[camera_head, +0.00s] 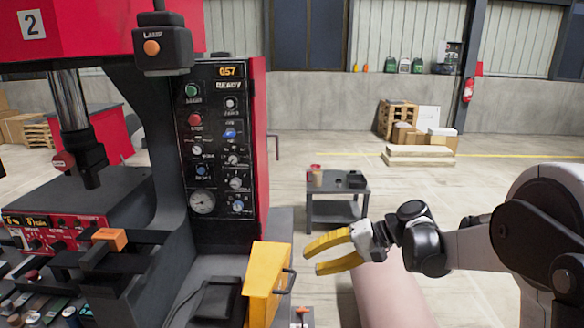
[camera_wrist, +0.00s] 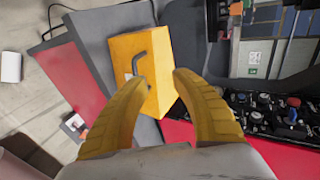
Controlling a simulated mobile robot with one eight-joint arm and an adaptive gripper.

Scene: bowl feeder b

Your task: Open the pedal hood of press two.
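Press two is the red and black machine on the left, with a "2" plate (camera_head: 32,24) and a dark control panel (camera_head: 215,150). A yellow box-shaped hood (camera_head: 262,285) stands at its lower right, with a dark bent handle (camera_head: 291,281) on its right side. In the wrist view the hood (camera_wrist: 128,46) lies ahead, and its handle (camera_wrist: 138,64) shows near the left fingertip. My gripper (camera_head: 312,257) is open and empty, its yellow fingers pointing left, right of the hood. It also shows in the wrist view (camera_wrist: 159,79), apart from the handle as far as I can tell.
A black flat piece (camera_head: 216,302) sits left of the hood. A grey table (camera_head: 338,190) with small items stands behind my gripper. Pallets and boxes (camera_head: 418,135) are at the back. The floor between (camera_head: 470,190) is clear.

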